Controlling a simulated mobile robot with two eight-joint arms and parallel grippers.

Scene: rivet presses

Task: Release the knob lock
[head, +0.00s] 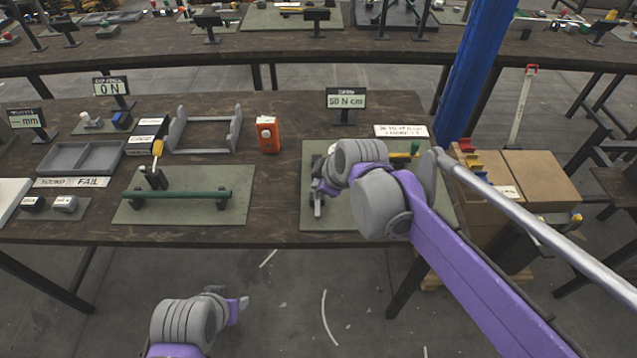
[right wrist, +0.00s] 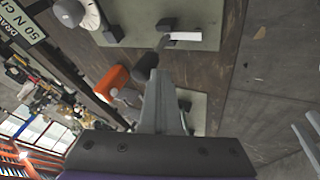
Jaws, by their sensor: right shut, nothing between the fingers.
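The right-hand green mat (head: 310,220) carries a fixture mostly hidden behind my right arm. A white rounded part (head: 332,149) shows at its back left, and a yellow-tipped green bar (head: 405,154) at its right. In the right wrist view, a white round knob-like part (right wrist: 70,12) in a grey collar stands at the mat's edge. A pale bar (right wrist: 188,36) on a dark block lies near the fingertips. I cannot tell which part is the lock. My right gripper (head: 317,200) is shut and empty over the mat's left part. My left gripper (head: 240,302) is low, off the table's front edge; its jaws are unclear.
An orange box (head: 268,134) stands left of the mat. A "50 N cm" display (head: 346,99) stands behind it. The left mat (head: 235,213) holds a green bar (head: 180,194) and a yellow-handled tool (head: 156,160). Cardboard boxes (head: 540,178) and a blue post (head: 478,70) are at the right.

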